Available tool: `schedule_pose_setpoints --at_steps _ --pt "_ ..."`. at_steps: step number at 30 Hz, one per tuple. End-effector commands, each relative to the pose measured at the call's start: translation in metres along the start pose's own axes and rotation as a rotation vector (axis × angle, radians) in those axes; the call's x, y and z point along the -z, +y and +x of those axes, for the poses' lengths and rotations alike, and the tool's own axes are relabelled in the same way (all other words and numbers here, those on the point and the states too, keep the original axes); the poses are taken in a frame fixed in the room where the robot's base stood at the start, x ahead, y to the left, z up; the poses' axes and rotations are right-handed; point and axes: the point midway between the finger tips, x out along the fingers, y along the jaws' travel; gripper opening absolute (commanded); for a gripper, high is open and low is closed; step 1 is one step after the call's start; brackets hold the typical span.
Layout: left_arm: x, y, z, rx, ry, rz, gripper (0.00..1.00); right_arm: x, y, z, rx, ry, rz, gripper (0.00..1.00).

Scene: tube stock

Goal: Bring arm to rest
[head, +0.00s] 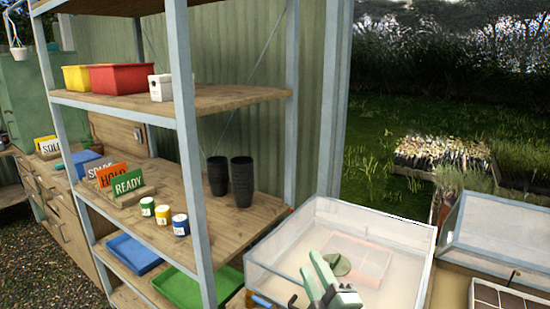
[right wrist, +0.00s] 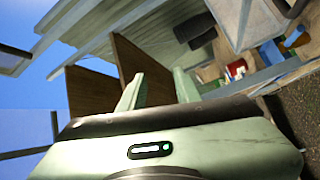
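My right gripper (head: 326,270) is pale green and shows at the bottom of the head view, in front of or over the clear-walled box (head: 262,276). In the right wrist view its two fingers (right wrist: 158,90) stand apart with nothing held between them; brown boards show behind them. My left gripper is not in view.
A metal-framed shelf (head: 184,95) stands at the left, with red (head: 121,78) and yellow (head: 76,78) bins, black pots (head: 242,182), sign blocks (head: 128,183) and several small tins (head: 180,224). A second clear-sided box (head: 494,236) is at the right.

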Motion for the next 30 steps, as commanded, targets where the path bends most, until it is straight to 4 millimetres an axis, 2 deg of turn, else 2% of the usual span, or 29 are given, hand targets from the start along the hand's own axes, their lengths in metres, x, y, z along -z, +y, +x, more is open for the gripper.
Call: schedule_pose_setpoints --at_steps 1,3,5,6,9,12,15,24,26,30 --pt "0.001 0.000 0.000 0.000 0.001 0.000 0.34 -0.026 -0.023 -0.019 0.080 -0.104 0.120 0.33" --pt "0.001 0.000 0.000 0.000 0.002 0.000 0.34 -0.059 -0.054 -0.050 0.185 -0.251 0.280 0.33" --pt "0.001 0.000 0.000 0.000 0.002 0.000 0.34 -0.082 -0.080 -0.080 0.269 -0.376 0.406 0.33" --pt "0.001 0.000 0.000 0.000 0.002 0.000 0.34 -0.094 -0.097 -0.102 0.323 -0.460 0.484 0.33" --pt "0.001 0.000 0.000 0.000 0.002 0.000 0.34 -0.115 -0.132 -0.158 0.438 -0.649 0.651 0.33" --pt "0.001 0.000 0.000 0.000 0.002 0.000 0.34 -0.124 -0.155 -0.205 0.524 -0.799 0.766 0.33" --pt "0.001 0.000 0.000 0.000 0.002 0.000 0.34 -0.128 -0.170 -0.244 0.587 -0.920 0.848 0.33" --pt "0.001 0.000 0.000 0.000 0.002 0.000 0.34 -0.123 -0.192 -0.340 0.727 -1.210 1.009 0.33" --pt "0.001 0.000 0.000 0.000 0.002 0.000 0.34 -0.120 -0.194 -0.357 0.751 -1.263 1.032 0.33" --pt "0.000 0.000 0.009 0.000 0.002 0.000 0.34 -0.137 -0.237 -0.352 0.762 -1.273 1.027 0.33"
